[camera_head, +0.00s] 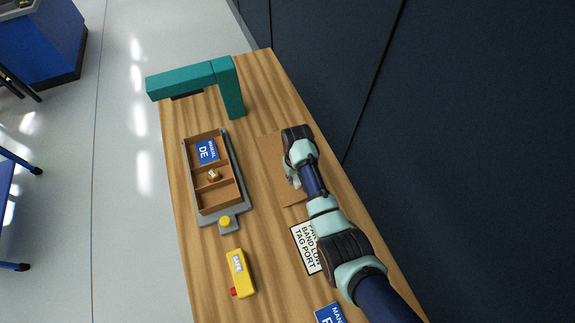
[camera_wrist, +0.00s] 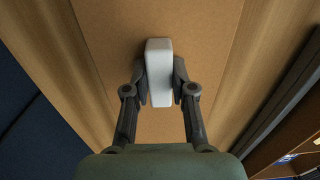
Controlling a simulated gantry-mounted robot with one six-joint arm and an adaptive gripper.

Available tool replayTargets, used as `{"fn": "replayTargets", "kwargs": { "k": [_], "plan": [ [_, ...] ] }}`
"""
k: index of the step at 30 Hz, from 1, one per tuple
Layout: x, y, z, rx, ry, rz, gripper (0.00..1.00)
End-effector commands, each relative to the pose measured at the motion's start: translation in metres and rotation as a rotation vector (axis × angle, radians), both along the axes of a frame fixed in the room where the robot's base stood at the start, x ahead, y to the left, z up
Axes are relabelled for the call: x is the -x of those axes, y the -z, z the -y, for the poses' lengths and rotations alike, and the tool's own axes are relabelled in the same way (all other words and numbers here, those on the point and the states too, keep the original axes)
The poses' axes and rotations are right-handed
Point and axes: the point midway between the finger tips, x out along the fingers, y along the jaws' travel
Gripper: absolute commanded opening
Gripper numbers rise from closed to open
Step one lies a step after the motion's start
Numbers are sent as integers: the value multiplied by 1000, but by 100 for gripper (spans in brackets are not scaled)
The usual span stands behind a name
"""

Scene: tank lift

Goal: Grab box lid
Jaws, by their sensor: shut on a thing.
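The box lid (camera_head: 271,158) is a flat brown cardboard panel lying on the wooden table, right of the open box. My arm covers much of it in the head view. In the wrist view the lid (camera_wrist: 160,20) fills the middle, with a white block-like handle (camera_wrist: 158,70) on it. My gripper (camera_wrist: 159,82) is shut on the handle, one finger on each side. In the head view my gripper (camera_head: 294,182) is over the lid and mostly hidden by the arm. The open box (camera_head: 231,180) has compartments holding a blue manual (camera_head: 207,151) and a small part (camera_head: 214,175).
A teal arch (camera_head: 200,80) stands at the table's far end. A yellow device (camera_head: 240,272) lies near the front left. A white sign (camera_head: 306,248) and a blue manual (camera_head: 328,314) lie by my arm. A dark wall (camera_head: 450,130) runs along the right side.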

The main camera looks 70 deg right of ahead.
Motion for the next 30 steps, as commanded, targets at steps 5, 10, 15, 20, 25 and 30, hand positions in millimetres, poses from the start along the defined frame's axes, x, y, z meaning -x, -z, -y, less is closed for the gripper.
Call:
{"fn": "replayTargets", "kwargs": {
  "k": [5, 10, 15, 20, 25, 30],
  "plan": [
    [0, -1, 0, 1, 0, 1, 0],
    [-1, -11, 1, 2, 0, 2, 0],
    [-1, -45, 1, 3, 0, 4, 0],
    [-1, -100, 1, 6, 0, 4, 0],
    [-1, -164, 1, 2, 0, 2, 0],
    [0, -193, 0, 0, 0, 0, 0]
  ]
}}
